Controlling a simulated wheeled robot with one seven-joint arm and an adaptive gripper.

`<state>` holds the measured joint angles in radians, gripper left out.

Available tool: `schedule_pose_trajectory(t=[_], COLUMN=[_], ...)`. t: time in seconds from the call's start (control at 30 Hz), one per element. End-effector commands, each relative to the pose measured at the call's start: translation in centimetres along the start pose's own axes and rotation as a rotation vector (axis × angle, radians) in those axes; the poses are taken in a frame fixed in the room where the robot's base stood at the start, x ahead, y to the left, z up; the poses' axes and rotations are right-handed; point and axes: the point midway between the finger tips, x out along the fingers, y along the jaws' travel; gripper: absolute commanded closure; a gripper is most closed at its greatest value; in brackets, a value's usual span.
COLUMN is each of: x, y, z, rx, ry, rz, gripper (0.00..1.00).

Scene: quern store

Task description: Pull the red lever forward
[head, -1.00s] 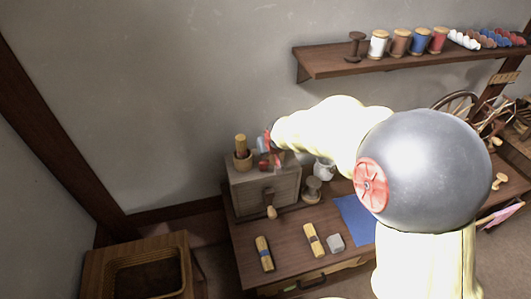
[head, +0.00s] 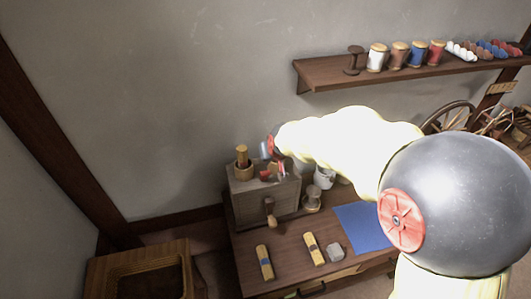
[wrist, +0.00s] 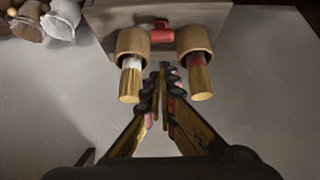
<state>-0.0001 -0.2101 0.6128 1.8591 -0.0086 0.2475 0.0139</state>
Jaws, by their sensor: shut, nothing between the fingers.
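The red lever (wrist: 162,32) shows in the wrist view as a short red T-shaped piece on the wooden box, between two round wooden cups.
A crank with a wooden knob (head: 271,220) is on the box front. A shelf with spools (head: 330,75) is above. A woven basket (head: 140,268) stands at lower left.

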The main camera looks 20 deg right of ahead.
Motion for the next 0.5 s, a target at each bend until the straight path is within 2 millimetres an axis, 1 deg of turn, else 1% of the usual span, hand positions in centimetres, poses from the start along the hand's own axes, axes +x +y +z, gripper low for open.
schedule_pose_trajectory(t=[0.1,0.23,0.4,0.5], x=[-1.7,-3.0,-3.9,-4.1], y=[0.0,0.0,0.0,0.0], z=[1.5,2.6,3.5,3.8], rx=[0.000,0.000,0.000,0.000], ry=[-0.001,-0.001,-0.001,-0.002], rz=[0.000,0.000,0.000,0.000], gripper=[1.00,1.00,1.00,1.00])
